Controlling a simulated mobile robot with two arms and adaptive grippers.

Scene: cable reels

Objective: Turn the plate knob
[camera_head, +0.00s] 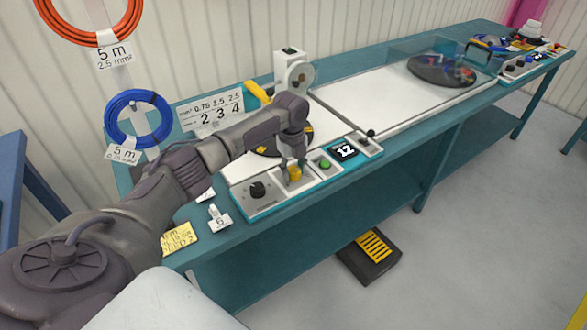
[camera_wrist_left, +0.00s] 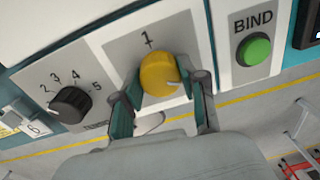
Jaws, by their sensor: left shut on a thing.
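A yellow knob (camera_wrist_left: 160,74) sits on a grey panel below the number 1. It also shows in the head view (camera_head: 295,174), on the front control strip of the bench. My left gripper (camera_head: 291,168) reaches down over it. In the left wrist view the two fingers (camera_wrist_left: 162,90) stand on either side of the yellow knob and are shut on it. A pale mark shows at the knob's lower right. A black knob (camera_wrist_left: 70,104) with numbers 2 to 5 around it is on the panel to the left. My right gripper is not in view.
A green button (camera_wrist_left: 254,50) marked BIND is right of the yellow knob. A black round plate (camera_head: 268,149) lies behind my gripper. A pedal (camera_head: 370,255) is on the floor.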

